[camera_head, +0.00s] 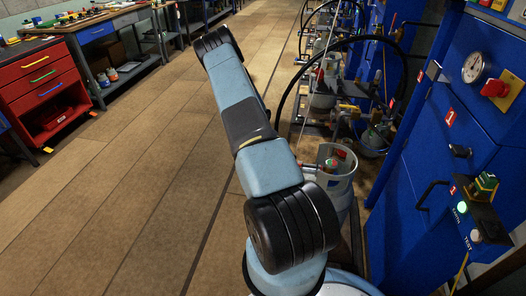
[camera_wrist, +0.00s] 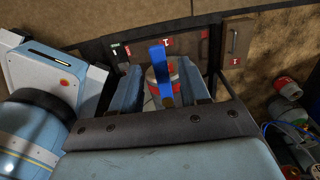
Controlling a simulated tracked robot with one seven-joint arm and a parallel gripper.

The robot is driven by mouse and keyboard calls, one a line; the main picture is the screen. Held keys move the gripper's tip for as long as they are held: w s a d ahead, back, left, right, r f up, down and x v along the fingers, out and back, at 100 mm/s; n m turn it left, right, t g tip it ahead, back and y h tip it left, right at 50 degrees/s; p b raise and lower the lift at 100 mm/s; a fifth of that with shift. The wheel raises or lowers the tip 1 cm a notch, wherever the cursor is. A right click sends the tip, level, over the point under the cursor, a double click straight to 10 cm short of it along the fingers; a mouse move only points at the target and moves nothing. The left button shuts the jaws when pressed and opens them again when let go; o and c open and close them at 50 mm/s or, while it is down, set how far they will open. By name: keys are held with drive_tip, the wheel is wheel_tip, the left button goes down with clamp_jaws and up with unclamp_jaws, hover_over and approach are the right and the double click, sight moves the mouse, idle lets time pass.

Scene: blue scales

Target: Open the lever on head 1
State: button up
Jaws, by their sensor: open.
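A blue upright lever (camera_wrist: 160,70) shows in the wrist view, standing in front of a round red-and-white part. My gripper (camera_wrist: 158,80) is open in the wrist view, with one finger on each side of the lever. I cannot tell whether either finger touches it. In the head view my arm stretches away and my gripper cannot be made out.
A grey gas cylinder (camera_head: 336,180) stands beside my arm in the head view, with black hoses and more cylinders behind it. A red drawer unit (camera_head: 37,85) and workbenches line the left. The wooden floor (camera_head: 120,200) between is clear. A brown handled panel (camera_wrist: 237,42) is near the right finger.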

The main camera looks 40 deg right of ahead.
wheel_tip(320, 180, up, 13)
drive_tip(key=shift+f, duration=0.15)
idle(0.6)
drive_tip(key=a+r+n+t+y, duration=0.1)
drive_tip(key=a+r+n, duration=0.2)
drive_tip(key=a+r, duration=0.45)
drive_tip(key=a+r+n+t, duration=0.1)
drive_tip(key=a+r+n, duration=0.25)
drive_tip(key=r, duration=0.75)
drive_tip(key=s+a+r+n, duration=0.3)
drive_tip(key=a+r, duration=0.3)
drive_tip(key=r, duration=0.2)
drive_tip(key=s+a+r+n, duration=0.4)
drive_tip(key=a+r, duration=0.3)
drive_tip(key=r, duration=0.1)
drive_tip(key=s+a+r+n+t, duration=0.2)
drive_tip(key=s+a+r+n, duration=0.7)
drive_tip(key=s, duration=0.4)
drive_tip(key=s+a+r+n, duration=0.1)
drive_tip(key=s+a+n, duration=0.1)
drive_tip(key=s, duration=0.5)
drive_tip(key=s+a+r+n+t+h, duration=0.1)
drive_tip(key=s+a+n, duration=0.1)
drive_tip(key=s, duration=0.5)
drive_tip(key=shift+a+r+n+t, duration=0.15)
drive_tip(key=shift+r+n+t, duration=0.2)
drive_tip(key=shift+n, duration=0.5)
